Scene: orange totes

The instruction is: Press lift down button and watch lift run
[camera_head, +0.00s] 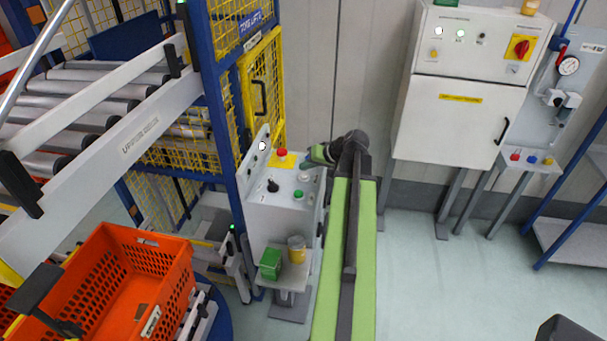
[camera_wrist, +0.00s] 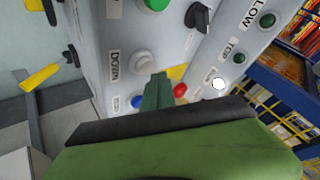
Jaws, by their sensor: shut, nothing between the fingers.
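The control box (camera_head: 262,222) stands beside the blue lift frame in the head view. Its sloped face carries a red mushroom button, a black knob, a green button (camera_head: 298,193) and a white button (camera_head: 303,177). In the wrist view the white button (camera_wrist: 141,62) sits beside a label reading DOWN (camera_wrist: 112,64). My gripper (camera_head: 314,157) is over the box's far right edge, beyond the white button. In the wrist view my gripper (camera_wrist: 158,82) is shut and empty, its tip just below and right of the white button; contact cannot be told.
The lift's roller conveyor (camera_head: 90,95) and yellow mesh are left of the box. An orange tote (camera_head: 150,260) is at lower left. A small shelf (camera_head: 287,297) with a green block and a yellow cup juts from the box front.

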